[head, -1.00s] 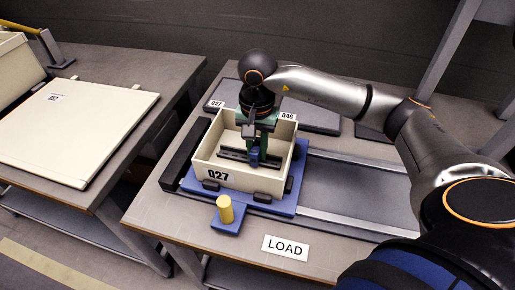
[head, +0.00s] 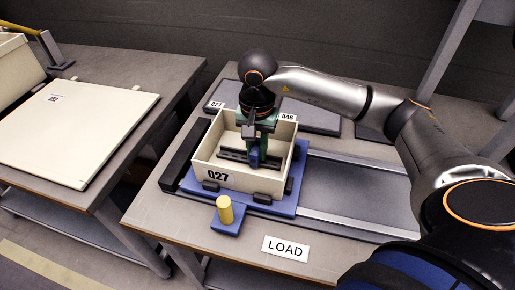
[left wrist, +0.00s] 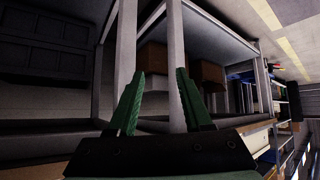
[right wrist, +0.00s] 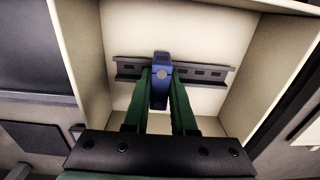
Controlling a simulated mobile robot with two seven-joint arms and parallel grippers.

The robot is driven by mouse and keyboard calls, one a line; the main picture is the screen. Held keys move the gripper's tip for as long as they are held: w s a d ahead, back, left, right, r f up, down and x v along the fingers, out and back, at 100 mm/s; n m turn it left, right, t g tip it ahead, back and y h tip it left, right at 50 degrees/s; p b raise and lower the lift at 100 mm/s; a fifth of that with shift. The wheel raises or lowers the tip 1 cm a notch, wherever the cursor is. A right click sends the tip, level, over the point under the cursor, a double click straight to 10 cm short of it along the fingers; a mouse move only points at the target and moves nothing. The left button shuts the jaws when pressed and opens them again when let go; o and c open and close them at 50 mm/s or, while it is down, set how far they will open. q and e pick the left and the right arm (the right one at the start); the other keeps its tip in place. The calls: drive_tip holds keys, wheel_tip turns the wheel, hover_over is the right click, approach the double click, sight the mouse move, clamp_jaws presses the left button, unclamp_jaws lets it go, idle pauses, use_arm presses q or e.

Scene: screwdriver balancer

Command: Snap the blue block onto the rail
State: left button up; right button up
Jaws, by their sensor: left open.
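The blue block (right wrist: 160,82) is between the green fingers of my right gripper (right wrist: 160,92), which are shut on it. In the right wrist view it overlaps the middle of the dark slotted rail (right wrist: 205,72); whether it is seated on the rail I cannot tell. My left gripper (left wrist: 155,92) shows only in the left wrist view, open and empty.
The box sits on a blue carrier (head: 255,205) with a yellow knob (head: 225,209) at its front. A grey track (head: 355,190) runs to the right. A LOAD sign (head: 285,248) lies at the table front. A cream lid (head: 75,130) lies on the left table.

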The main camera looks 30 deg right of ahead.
drive_tip(key=o, duration=0.3)
drive_tip(key=shift+s+a+f, duration=0.1)
drive_tip(key=shift+s+f, duration=0.05)
drive_tip(key=shift+f, duration=0.35)
drive_tip(key=shift+s+a+f, duration=0.1)
drive_tip(key=shift+s+f, duration=0.05)
drive_tip(key=shift+f, duration=0.35)
drive_tip(key=shift+o, duration=1)
drive_tip(key=shift+w+f, duration=0.1)
drive_tip(key=shift+w, duration=0.05)
drive_tip(key=shift+w+r, duration=0.1)
drive_tip(key=shift+r, duration=0.75)
drive_tip(key=r, duration=0.5)
drive_tip(key=r+p, duration=0.1)
drive_tip(key=r, duration=0.5)
drive_tip(key=shift+d+r, duration=0.2)
drive_tip(key=shift+r, duration=0.05)
use_arm(q)
drive_tip(key=shift+w+d+r+p, duration=0.2)
drive_tip(key=shift+w+d+r, duration=0.15)
drive_tip(key=shift+r, duration=0.25)
drive_tip(key=shift+w+d+r+p, duration=0.2)
drive_tip(key=shift+d+r, duration=0.2)
drive_tip(key=shift+r, duration=0.15)
use_arm(e)
drive_tip(key=shift+r, duration=0.75)
